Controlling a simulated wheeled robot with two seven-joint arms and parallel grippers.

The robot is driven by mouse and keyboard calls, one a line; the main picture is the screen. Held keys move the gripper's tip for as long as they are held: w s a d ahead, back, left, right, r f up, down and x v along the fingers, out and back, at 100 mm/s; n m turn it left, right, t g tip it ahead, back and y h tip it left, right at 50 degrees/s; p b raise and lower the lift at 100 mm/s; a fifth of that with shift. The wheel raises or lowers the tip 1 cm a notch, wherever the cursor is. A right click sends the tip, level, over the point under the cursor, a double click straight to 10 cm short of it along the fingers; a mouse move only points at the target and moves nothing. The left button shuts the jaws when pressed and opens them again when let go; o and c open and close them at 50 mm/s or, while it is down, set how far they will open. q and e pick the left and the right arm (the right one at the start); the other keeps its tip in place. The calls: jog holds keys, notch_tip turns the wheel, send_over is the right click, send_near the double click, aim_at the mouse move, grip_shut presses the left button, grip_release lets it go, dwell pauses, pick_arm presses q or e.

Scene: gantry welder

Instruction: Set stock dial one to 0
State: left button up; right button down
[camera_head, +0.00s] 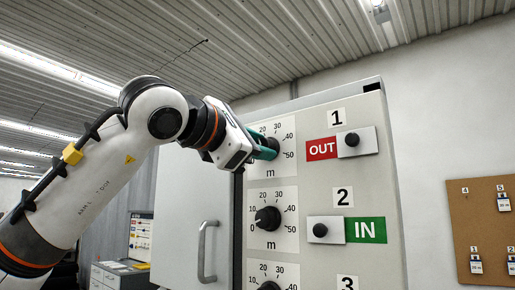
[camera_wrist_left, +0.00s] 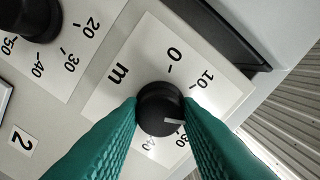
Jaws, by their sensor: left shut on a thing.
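Stock dial one is a black round knob (camera_head: 272,145) on a white scale plate at the cabinet's top, left of the label 1 (camera_head: 337,117). My left gripper (camera_head: 266,149) is shut on this knob. In the wrist view the knob (camera_wrist_left: 160,105) sits between the two green fingertips (camera_wrist_left: 160,108). Its white pointer mark is near the right fingertip, on the side toward 20 and 30, away from the 0 (camera_wrist_left: 172,52). The right finger hides part of the scale, so the exact reading cannot be told. My right gripper is out of view.
Dial two (camera_head: 267,218) is just below and points near 0; a third dial is partly visible lower down. A slider with a red OUT plate (camera_head: 321,149) and one with a green IN plate (camera_head: 366,230) are to the right. A cabinet handle (camera_head: 207,250) stands out at left.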

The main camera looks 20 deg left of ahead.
pick_arm(q)
jog(key=shift+n+b, duration=4.55)
jog(key=shift+n, duration=4.05)
jog(key=o, duration=1)
jog(key=shift+s, duration=0.1)
jog(key=shift+c, duration=0.2)
jog(key=shift+a, duration=0.1)
jog(key=shift+s, duration=0.1)
